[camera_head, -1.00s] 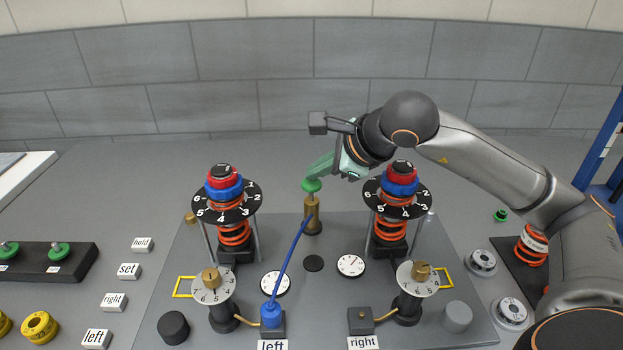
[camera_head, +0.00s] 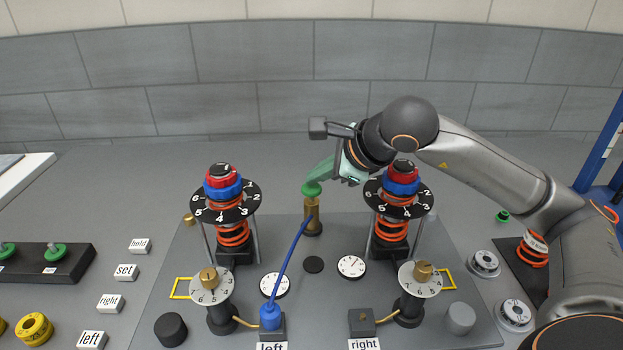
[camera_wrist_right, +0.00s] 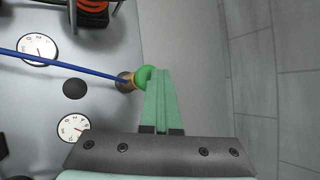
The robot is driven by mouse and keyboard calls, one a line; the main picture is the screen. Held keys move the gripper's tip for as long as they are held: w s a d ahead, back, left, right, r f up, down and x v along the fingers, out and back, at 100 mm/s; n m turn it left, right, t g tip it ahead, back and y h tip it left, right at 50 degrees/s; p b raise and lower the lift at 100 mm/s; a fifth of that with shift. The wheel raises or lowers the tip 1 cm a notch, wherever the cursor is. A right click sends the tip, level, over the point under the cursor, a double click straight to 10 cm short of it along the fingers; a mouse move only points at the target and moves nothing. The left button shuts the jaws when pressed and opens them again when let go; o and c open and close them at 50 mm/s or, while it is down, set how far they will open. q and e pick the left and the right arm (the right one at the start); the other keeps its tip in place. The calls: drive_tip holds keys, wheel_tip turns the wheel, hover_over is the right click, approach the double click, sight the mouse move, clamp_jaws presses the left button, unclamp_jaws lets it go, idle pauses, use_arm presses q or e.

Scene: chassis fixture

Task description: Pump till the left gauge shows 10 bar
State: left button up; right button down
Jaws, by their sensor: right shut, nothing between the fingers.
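The pump is a brass cylinder (camera_head: 313,216) with a round green knob (camera_head: 312,189) on top. It stands at the back middle of the fixture plate. My right gripper (camera_head: 323,178) is shut and empty, its tips at the knob's top. In the right wrist view the shut fingers (camera_wrist_right: 160,72) lie against or just over the green knob (camera_wrist_right: 144,77). The left gauge (camera_head: 275,284) is a white dial partly crossed by a blue hose (camera_head: 291,260); its small needle is too fine to read surely. My left gripper is out of view.
The hose runs from the pump to the port block labelled left (camera_head: 271,322). A right gauge (camera_head: 351,267) sits beside a black disc (camera_head: 313,264). Two spring towers with numbered black dials (camera_head: 226,205) flank the pump. Word cards (camera_head: 126,272) lie at left.

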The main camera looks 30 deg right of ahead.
sight(318, 189)
drive_tip(key=shift+f, duration=0.3)
idle(0.4)
drive_tip(key=shift+r+p, duration=1)
drive_tip(key=shift+r, duration=0.75)
drive_tip(key=shift+r+p, duration=2)
drive_tip(key=shift+r, duration=0.5)
